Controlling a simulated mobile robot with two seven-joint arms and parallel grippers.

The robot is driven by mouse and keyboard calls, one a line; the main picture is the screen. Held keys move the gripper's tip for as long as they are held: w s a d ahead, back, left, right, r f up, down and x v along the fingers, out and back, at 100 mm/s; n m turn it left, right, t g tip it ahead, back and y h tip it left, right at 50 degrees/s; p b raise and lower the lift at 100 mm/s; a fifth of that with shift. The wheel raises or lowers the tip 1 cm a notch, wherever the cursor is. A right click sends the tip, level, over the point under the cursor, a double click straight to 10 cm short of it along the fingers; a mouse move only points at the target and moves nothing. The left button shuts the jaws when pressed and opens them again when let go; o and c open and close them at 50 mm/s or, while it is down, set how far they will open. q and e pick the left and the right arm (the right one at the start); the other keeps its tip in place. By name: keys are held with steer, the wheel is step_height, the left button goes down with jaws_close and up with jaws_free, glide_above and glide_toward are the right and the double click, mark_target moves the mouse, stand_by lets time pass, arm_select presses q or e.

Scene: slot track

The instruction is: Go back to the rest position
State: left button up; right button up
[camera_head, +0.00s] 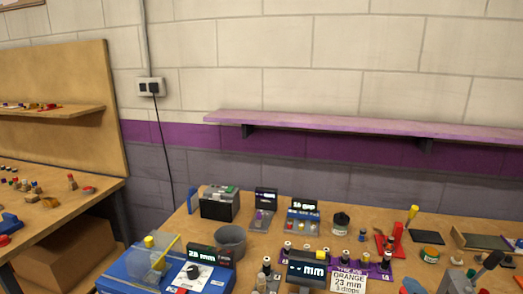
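Neither of my grippers shows in the head view, and no arm reaches into it. The wooden workbench (300,228) fills the lower middle and right. On its left stands a blue device (138,268) with a clear container on top and a display reading about 28 mm. A second display (307,270) ending in "mm" stands at the front middle. Beside it a white card (348,280) reads ORANGE, 23 mm, 3 drops. A purple rack (376,268) with several small bottles stands behind the card.
A grey cup (231,240), a dark box (220,204) and a small display (303,207) stand on the bench. Red and yellow tools crowd its right side. A pink shelf (340,124) juts from the wall above. A second wooden table (70,215) stands at the left.

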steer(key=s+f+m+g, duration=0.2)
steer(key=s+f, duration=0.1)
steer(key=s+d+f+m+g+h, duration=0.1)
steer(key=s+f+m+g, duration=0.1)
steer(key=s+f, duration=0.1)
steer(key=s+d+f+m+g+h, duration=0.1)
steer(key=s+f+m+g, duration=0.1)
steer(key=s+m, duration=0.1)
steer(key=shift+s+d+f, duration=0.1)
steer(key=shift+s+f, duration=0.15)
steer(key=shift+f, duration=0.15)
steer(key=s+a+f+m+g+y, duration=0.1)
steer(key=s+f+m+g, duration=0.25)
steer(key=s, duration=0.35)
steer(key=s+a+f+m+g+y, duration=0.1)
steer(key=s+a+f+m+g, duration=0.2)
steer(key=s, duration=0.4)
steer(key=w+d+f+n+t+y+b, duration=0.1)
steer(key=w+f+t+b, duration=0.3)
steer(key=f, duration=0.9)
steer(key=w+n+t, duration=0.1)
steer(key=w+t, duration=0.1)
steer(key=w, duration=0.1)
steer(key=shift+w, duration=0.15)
